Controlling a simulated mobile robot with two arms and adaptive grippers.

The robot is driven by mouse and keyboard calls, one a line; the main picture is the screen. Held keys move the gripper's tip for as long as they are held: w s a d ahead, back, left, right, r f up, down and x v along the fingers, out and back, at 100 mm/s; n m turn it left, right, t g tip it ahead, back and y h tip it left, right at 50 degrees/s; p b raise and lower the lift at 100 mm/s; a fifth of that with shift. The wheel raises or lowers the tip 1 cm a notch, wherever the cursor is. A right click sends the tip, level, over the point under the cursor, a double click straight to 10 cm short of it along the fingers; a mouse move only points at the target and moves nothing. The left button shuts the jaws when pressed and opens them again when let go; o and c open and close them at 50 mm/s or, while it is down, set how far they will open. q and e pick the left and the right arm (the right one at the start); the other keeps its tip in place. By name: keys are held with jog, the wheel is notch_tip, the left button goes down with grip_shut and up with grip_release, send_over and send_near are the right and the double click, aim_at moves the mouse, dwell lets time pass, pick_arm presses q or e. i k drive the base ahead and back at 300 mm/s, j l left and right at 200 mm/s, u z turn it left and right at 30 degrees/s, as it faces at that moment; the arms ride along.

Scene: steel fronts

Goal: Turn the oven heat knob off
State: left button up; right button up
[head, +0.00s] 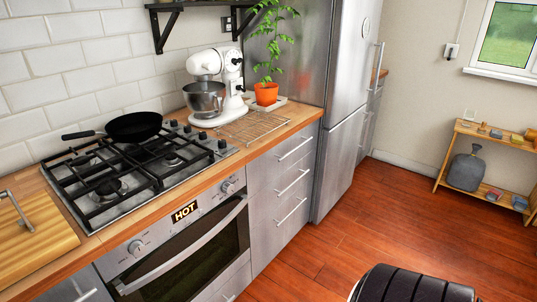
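The steel oven (190,265) is built in under the hob, with its door shut. A display (185,211) on its front panel reads HOT in orange. One round knob (137,247) is on the panel left of the display, and another knob (228,187) is on the right. I cannot tell which one is the heat knob, and their marks are too small to read. Neither of my grippers is in view.
The oven's curved handle (185,250) stands out below the knobs. A black pan (134,127) sits on the gas hob (140,170). A white stand mixer (217,85) and a wire rack (252,125) are on the counter. Wooden floor (330,240) in front of the drawers is clear.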

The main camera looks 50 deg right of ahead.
aim_at(227, 187)
jog(key=z, duration=1.35)
